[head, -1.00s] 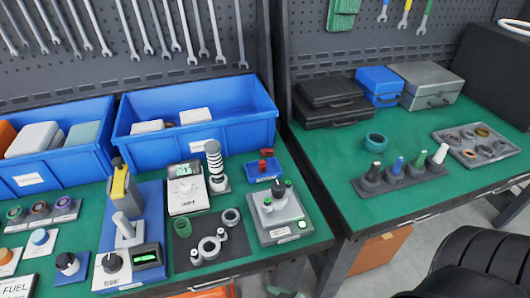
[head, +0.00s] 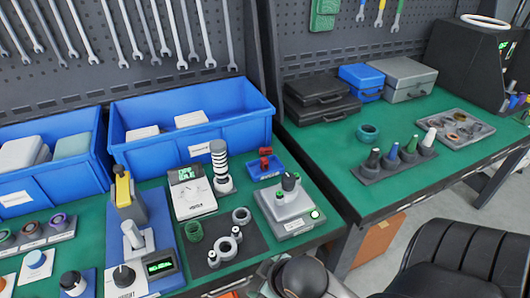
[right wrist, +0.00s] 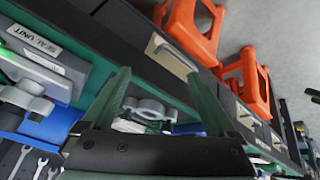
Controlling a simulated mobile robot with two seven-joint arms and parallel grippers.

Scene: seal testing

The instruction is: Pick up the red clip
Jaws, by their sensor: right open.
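The red clip (head: 265,160) stands in a small blue tray (head: 280,172) on the left green bench, in front of the large blue bin. It does not show clearly in the right wrist view. My right arm comes in at the bottom of the head view, at the bench's front edge, below and in front of the clip. In the right wrist view my right gripper (right wrist: 158,76) is open, with its two greenish fingers apart and nothing held between them. Grey ring-shaped parts (right wrist: 150,108) show beyond the fingers. My left gripper is not in view.
The grey seal unit (head: 287,208) stands just in front of the blue tray, with a striped column (head: 220,165) to the tray's left. A blue bin (head: 190,130) is behind. Orange stools (right wrist: 245,85) show beside the bench in the wrist view.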

